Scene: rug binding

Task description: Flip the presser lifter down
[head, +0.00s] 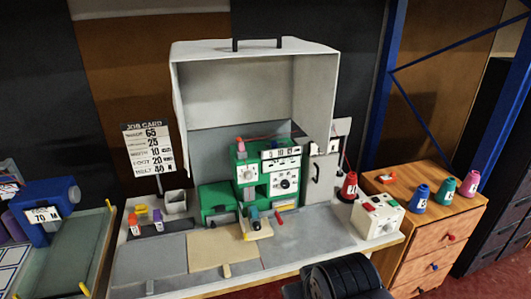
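The green binding machine (264,178) stands on the grey worktable in front of the open white hood. Its front carries white panels with dials. A small red-tipped lever (280,217) sticks out low at its right side. A teal and yellow part (255,222) sits low at its front. I cannot tell for sure which small part is the presser lifter, nor its position. A black ribbed part of my arm (345,278) shows at the bottom, apart from the machine. My gripper's fingers cannot be made out.
The white hood (181,110) stands around the machine's back. A white box with coloured buttons (378,216) is at the table's right. A red cone spool (349,187) stands near it. Blue, teal and pink spools stand on the wooden cabinet (440,238). The front right tabletop (310,240) is clear.

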